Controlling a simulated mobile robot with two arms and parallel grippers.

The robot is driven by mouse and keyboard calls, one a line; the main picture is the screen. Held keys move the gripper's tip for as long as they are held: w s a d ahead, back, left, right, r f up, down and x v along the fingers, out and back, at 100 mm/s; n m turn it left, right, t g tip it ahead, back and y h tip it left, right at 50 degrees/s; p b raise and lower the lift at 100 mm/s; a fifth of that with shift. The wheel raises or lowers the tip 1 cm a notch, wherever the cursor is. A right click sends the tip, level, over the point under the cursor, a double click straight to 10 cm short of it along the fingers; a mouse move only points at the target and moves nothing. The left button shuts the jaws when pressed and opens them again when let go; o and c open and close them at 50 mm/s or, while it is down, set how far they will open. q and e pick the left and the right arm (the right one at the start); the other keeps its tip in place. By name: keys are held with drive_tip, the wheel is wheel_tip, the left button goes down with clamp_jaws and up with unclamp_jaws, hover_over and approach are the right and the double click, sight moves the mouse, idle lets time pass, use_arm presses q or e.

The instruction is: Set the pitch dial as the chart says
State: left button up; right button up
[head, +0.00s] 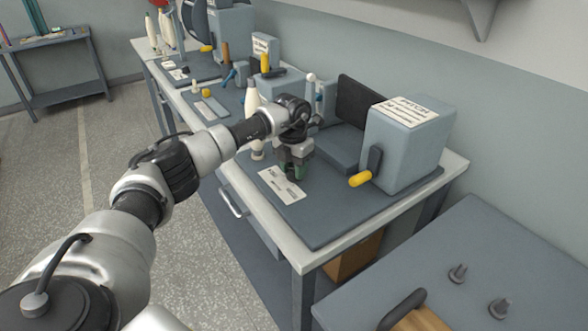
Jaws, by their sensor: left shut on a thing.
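My left gripper (294,172) is over the near bench, just behind a white printed card (281,186). It is shut on a small dark green thing, mostly hidden by the fingers; I cannot tell whether this is the dial. A grey box (405,140) stands to the right, with a white label on top that seems to read "PITCH". The card's print is too small to read. My right gripper is not in view.
The bench mat (335,215) is bare in front of the box. White bobbins, one at the bench's left edge (251,97), and other grey machines stand farther back. A second grey table (500,250) with two pegs is at the lower right.

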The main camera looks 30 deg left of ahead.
sight(293, 168)
use_arm(q)
drive_tip(key=shift+r+m, duration=0.15)
drive_tip(key=shift+m, duration=0.55)
drive_tip(key=o, duration=0.9)
drive_tip(key=r, duration=0.3)
drive_tip(key=r+b, duration=0.1)
drive_tip(key=r, duration=0.6)
drive_tip(key=shift+a+r, duration=0.25)
drive_tip(key=shift+r, duration=0.05)
